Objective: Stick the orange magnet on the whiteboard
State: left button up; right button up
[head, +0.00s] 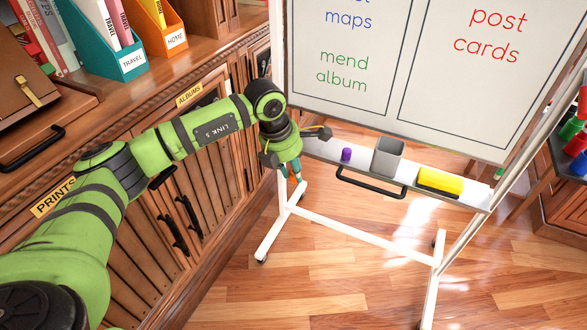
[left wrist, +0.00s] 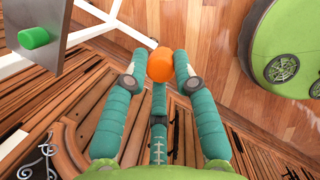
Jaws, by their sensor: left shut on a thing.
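The orange magnet (left wrist: 160,65) shows in the left wrist view as a rounded orange piece between the teal fingertips. My left gripper (left wrist: 158,72) is shut on it. My right gripper is not in view.
A green cylinder (left wrist: 35,38) shows on a grey surface in the left wrist view. A wooden cabinet (head: 200,150) lines the left.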

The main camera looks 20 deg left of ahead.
pick_arm(q)
jog(key=shift+r+p, duration=1.35)
jog(key=shift+r, duration=0.75)
